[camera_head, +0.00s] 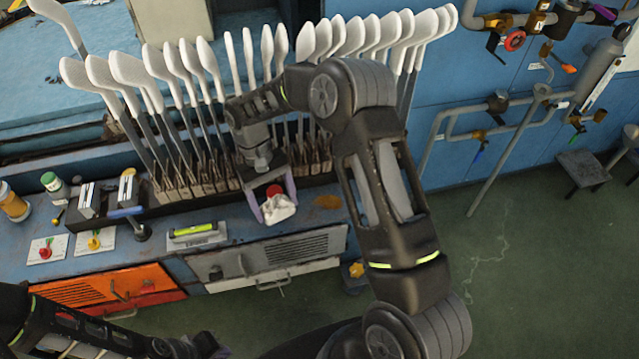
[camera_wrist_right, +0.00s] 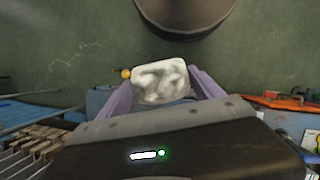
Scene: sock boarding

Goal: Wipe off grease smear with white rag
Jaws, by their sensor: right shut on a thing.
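The white rag (camera_head: 279,209) is a crumpled bundle between the purple fingers of my right gripper (camera_head: 272,205), which is shut on it just above the blue bench top. The rag also fills the space between the fingers in the right wrist view (camera_wrist_right: 161,82). A brown-orange patch, seemingly the grease smear (camera_head: 327,202), lies on the bench top to the right of the rag, apart from it. A red round thing (camera_head: 274,190) shows just behind the rag. My left gripper (camera_head: 208,347) is low at the bottom edge, away from the bench; its fingers are not clear.
Racks of upright white sock boards (camera_head: 185,65) stand behind the right gripper. A level-like tool (camera_head: 195,230), a bottle (camera_head: 52,183) and switch plates (camera_head: 95,243) occupy the bench's left. Drawers (camera_head: 270,253) line its front. Pipes with valves (camera_head: 510,100) are on the right wall.

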